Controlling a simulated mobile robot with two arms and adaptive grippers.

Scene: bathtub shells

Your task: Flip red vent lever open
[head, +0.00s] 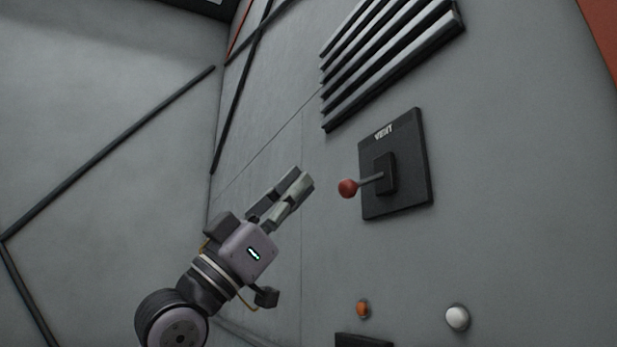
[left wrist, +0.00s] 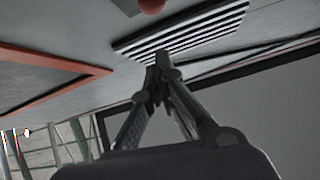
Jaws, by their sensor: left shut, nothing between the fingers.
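The red vent lever (head: 348,188) is a red ball on a short grey stem. It sticks out from a dark square plate (head: 408,135) marked VENT on the wall. In the head view the stem points left, away from the plate. My left gripper (head: 302,180) is shut and empty, to the left of the red ball, with a visible gap between them in the picture. In the left wrist view the red ball (left wrist: 151,5) is cut off by the top edge, above the closed fingertips (left wrist: 162,62). My right gripper is not in view.
A slatted vent grille (head: 390,60) is on the wall above the plate and also shows in the left wrist view (left wrist: 185,35). An orange button (head: 362,308) and a white button (head: 457,318) sit lower on the wall. Dark strips cross the left wall.

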